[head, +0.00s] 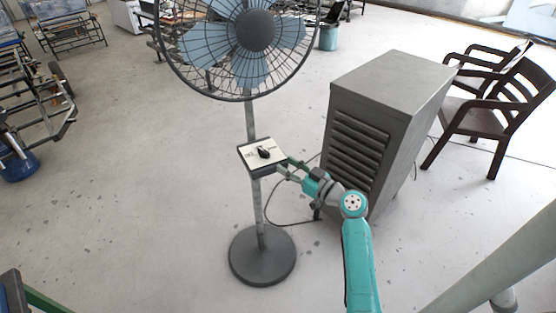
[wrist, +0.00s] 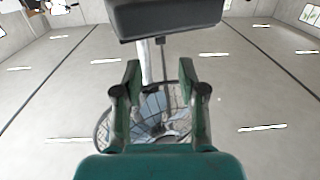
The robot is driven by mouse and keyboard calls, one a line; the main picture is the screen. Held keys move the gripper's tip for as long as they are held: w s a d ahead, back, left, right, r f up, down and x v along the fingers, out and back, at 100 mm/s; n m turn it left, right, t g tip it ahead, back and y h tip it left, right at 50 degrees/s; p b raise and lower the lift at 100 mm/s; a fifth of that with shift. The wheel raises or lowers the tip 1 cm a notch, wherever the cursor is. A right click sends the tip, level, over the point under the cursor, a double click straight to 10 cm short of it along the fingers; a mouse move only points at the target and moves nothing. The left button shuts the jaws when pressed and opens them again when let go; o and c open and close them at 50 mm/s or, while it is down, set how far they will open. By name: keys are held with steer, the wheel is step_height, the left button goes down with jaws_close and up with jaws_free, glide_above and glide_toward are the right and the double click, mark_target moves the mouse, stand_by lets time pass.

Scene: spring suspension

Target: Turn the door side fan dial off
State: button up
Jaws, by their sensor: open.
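The pedestal fan (head: 250,110) stands upright on a round dark base (head: 262,258). Its dial (head: 264,153) is a black knob on the pale sloped face of a control box (head: 247,150) on the pole. My gripper (head: 286,168) is at the right edge of the box, apart from the knob as far as I can tell. In the wrist view my gripper (wrist: 160,72) is open, with nothing between the fingers. The dark box (wrist: 165,16) is just beyond the fingertips there, and the fan cage (wrist: 150,120) shows between the fingers. The knob is hidden in the wrist view.
A grey louvred cabinet (head: 385,110) stands close to the right of the fan and my arm. Brown chairs (head: 490,100) are at the far right. A cable (head: 285,222) lies on the floor beside the fan. The floor left of the fan is clear.

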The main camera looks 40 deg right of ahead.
mark_target(269, 155)
steer(key=shift+s, duration=0.75)
steer(key=w, duration=1)
steer(key=shift+w+a+f, duration=0.1)
steer(key=shift+w+a, duration=0.15)
steer(key=shift+a, duration=0.15)
jaws_close()
